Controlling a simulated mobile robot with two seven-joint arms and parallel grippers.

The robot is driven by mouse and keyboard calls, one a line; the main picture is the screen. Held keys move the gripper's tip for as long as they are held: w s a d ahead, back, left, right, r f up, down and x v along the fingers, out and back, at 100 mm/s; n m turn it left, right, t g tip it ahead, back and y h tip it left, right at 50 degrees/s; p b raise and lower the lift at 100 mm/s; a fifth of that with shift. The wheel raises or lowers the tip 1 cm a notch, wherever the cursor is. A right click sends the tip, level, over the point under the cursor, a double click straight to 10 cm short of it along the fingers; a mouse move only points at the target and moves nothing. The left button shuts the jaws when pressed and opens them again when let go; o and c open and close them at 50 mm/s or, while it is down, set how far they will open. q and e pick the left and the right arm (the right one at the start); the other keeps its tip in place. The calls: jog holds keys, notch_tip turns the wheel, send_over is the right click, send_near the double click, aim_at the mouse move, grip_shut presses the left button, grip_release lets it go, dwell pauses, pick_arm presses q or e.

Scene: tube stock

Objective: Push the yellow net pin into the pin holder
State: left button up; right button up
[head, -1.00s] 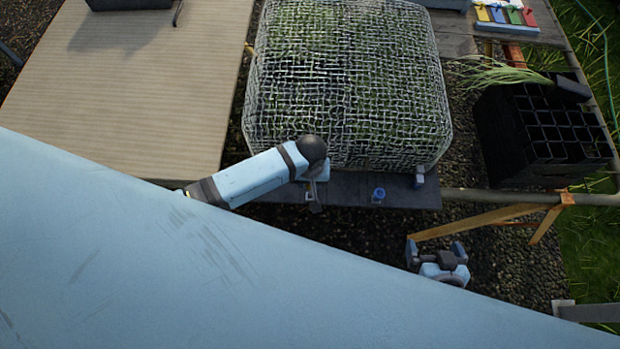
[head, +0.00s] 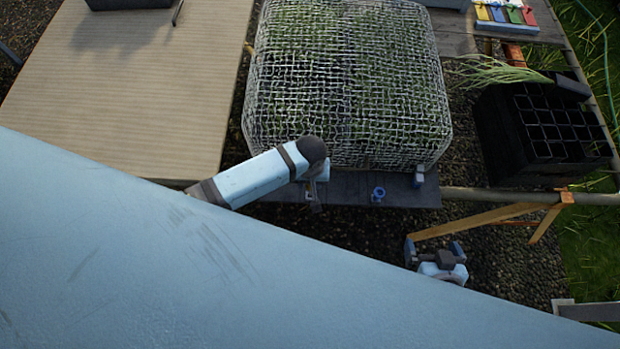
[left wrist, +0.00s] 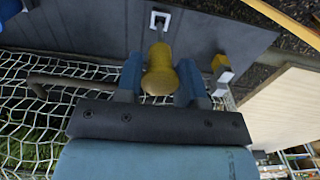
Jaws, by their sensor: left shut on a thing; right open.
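The yellow net pin (left wrist: 158,72) is between the two blue fingers of my left gripper (left wrist: 160,88) in the left wrist view. The gripper is shut on it. A small pale bracket with a dark opening (left wrist: 160,20), which looks like the pin holder, sits on the dark board just beyond the pin. The pin appears apart from it; the depth between them is unclear. In the head view my left gripper (head: 315,190) is partly hidden by my arm at the net's front edge, and the pin cannot be made out. My right gripper (head: 435,250) is open and empty over the gravel.
A netted bed (head: 345,85) stands behind the dark board (head: 345,188). A blue fitting (head: 378,193) and a smaller one (head: 418,178) are on the board. A yellow-topped block (left wrist: 220,68) shows beside the pin. A black cell tray (head: 545,125) stands right.

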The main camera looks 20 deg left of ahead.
pick_arm(q)
jog(key=shift+f, duration=0.35)
jog(key=shift+f, duration=0.1)
dwell(0.7)
jog(key=shift+f, duration=0.25)
jog(key=shift+f, duration=0.15)
dwell(0.4)
jog(key=shift+f, duration=0.6)
jog(key=shift+f+b, duration=0.6)
jog(key=shift+f, duration=0.25)
jog(key=shift+f+b, duration=0.35)
jog(key=shift+f, duration=0.45)
